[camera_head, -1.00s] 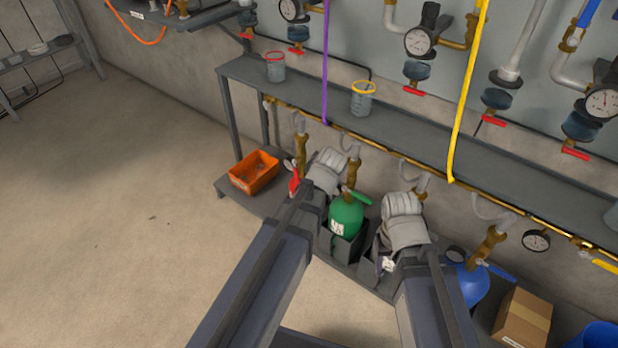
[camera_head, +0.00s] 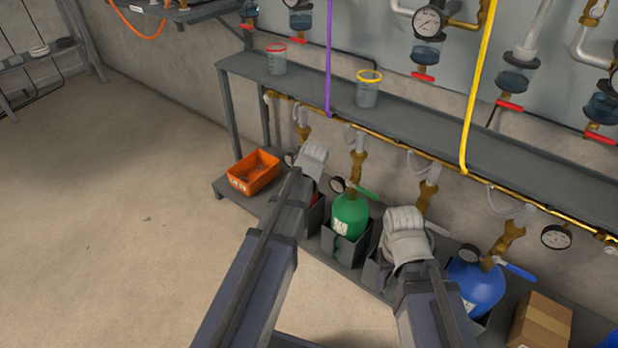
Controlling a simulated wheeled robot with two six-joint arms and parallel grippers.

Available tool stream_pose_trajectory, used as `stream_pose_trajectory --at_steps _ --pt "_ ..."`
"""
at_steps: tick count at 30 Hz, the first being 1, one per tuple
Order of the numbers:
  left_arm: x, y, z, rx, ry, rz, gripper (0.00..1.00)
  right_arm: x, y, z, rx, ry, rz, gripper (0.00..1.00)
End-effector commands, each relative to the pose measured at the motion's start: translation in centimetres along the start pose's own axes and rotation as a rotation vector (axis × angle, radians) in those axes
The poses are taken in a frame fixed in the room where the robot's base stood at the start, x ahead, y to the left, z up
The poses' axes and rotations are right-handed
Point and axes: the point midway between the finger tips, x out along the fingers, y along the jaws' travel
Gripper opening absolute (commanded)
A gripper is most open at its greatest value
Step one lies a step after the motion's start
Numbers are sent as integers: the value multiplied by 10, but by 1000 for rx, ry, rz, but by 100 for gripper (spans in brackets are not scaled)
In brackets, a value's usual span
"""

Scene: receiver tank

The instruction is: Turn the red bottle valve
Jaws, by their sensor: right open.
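The red bottle (camera_head: 315,212) shows only as a small dark red patch behind my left arm, in the lower rack. Its valve handle is hidden behind my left gripper (camera_head: 312,152), which is at the brass fitting above that bottle. The picture does not show whether its fingers are open or touch the valve. My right gripper (camera_head: 405,218) is open, in front of the rack between the green bottle (camera_head: 350,217) and the blue bottle (camera_head: 480,284). I see nothing held in it.
An orange bin (camera_head: 253,172) stands at the left end of the lower shelf. A cardboard box (camera_head: 540,322) is at the right. The grey upper shelf (camera_head: 425,128) with two beakers and a brass pipe runs above the bottles. The floor at left is clear.

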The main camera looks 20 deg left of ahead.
Motion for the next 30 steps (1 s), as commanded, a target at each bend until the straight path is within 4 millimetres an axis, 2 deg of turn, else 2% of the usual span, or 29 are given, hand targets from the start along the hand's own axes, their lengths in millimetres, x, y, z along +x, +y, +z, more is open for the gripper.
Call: stream_pose_trajectory --at_steps 10,15,30 --pt "1 -1 0 0 0 0 0 0 0 0 0 0 0 57" --pt "12 -11 2 0 0 -2 0 6 -1 0 0 0 0 57" --pt "6 -6 6 2 0 -1 0 4 0 0 0 0 0 57"
